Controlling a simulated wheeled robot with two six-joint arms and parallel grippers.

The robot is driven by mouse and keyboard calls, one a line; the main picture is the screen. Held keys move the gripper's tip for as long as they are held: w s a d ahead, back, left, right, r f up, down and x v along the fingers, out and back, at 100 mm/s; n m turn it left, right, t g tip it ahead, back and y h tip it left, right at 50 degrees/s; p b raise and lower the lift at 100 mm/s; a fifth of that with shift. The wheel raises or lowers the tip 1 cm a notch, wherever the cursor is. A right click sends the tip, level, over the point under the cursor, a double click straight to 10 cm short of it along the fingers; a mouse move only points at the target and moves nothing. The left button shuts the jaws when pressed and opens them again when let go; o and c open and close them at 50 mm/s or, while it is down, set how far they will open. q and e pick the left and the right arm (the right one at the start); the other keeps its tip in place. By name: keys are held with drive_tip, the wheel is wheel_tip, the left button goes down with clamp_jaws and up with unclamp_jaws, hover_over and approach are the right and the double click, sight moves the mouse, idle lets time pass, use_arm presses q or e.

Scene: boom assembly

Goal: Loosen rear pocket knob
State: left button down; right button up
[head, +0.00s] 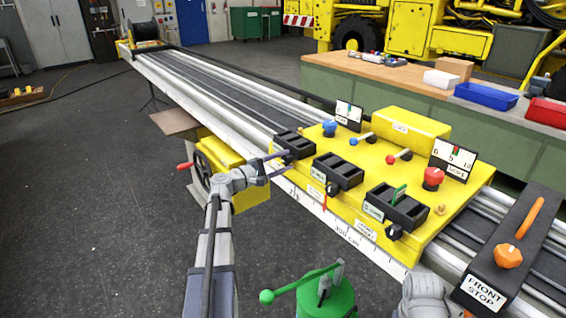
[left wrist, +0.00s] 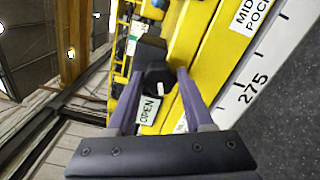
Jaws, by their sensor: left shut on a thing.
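The rear pocket (head: 294,145) is the leftmost black pocket on the yellow carriage in the head view. My left gripper (head: 277,160) is at its near side, with purple fingers around the spot where its knob sits. In the left wrist view the black rear pocket knob (left wrist: 158,78), with a white mark, lies between the two fingertips of my left gripper (left wrist: 157,84). The fingers are shut on it. In the head view the fingers hide this knob. An OPEN label (left wrist: 149,111) is beside the knob.
The middle pocket (head: 338,172) and front pocket (head: 397,207) have similar black knobs. A yellow box with a red-handled wheel (head: 202,170) hangs by the rail. A green-handled post (head: 325,296) stands in front. The black FRONT STOP block (head: 513,245) is at right.

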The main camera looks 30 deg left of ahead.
use_arm(q)
drive_tip(key=n, duration=0.5)
drive_tip(key=shift+n, duration=0.3)
drive_tip(key=n, duration=0.5)
drive_tip(key=shift+n, duration=0.4)
drive_tip(key=shift+c, duration=1.4)
unclamp_jaws()
drive_tip(key=v, duration=0.8)
